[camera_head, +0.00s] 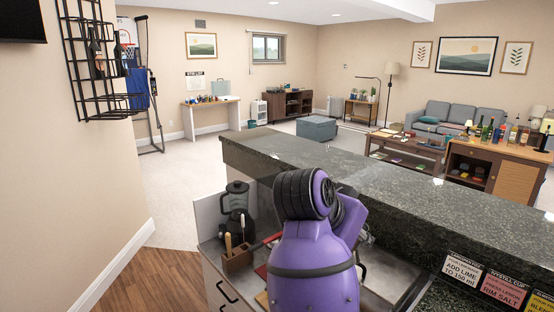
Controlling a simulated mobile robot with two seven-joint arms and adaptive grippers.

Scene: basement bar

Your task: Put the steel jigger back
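I cannot make out the steel jigger in this view. A purple and black arm link of mine fills the lower middle and hides part of the lower counter (381,298). Neither of my grippers shows, so I cannot see whether either one holds anything.
A raised dark stone bar top (430,215) runs from the middle to the lower right. A blender (237,203) and a wooden utensil holder (237,260) stand on the lower counter, left of my arm. A wire rack (98,60) hangs at upper left. Wood floor (160,280) is clear at lower left.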

